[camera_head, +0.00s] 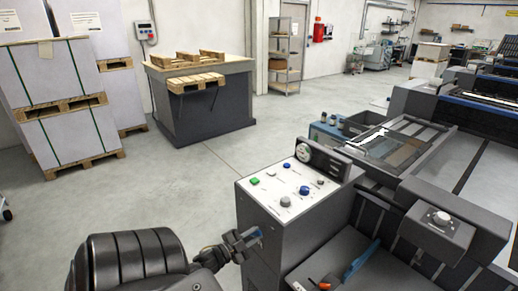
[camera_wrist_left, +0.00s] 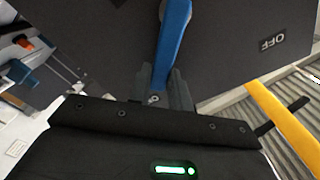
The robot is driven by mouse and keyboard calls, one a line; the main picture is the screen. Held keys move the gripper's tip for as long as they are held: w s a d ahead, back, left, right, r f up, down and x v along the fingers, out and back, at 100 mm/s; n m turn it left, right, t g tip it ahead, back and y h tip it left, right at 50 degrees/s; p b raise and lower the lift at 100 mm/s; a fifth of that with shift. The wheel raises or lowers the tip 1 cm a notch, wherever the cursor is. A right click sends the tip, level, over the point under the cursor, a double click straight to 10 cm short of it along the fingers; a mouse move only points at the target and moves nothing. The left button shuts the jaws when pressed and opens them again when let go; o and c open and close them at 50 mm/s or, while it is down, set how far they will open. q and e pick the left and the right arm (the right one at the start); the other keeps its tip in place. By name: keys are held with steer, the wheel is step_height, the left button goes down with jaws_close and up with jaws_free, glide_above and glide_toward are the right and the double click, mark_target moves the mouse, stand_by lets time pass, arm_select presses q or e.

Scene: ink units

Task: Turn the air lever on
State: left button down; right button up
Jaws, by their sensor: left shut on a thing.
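The air lever is a blue handle (camera_wrist_left: 173,40) on the dark side face of the control box (camera_head: 300,222). In the wrist view it runs from the top middle down between my fingers. An upside-down OFF label (camera_wrist_left: 272,43) is on the dark face, apart from the lever on its right. My left gripper (camera_head: 250,240) is shut on the lever, and its fingers also show in the wrist view (camera_wrist_left: 165,92). In the head view the gripper mostly hides the lever; only a bit of blue shows. My right gripper is in neither view.
Dark machinery fills the right side. A yellow bar (camera_wrist_left: 283,125) shows at the right of the wrist view. The floor (camera_head: 165,205) left of the box is clear.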

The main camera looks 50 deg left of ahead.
arm_select(q)
steer(key=c, duration=1.3)
jaws_free()
steer(key=shift+s+d+b, duration=0.15)
steer(key=shift+s+b, duration=0.6)
steer(key=shift+s, duration=4.7)
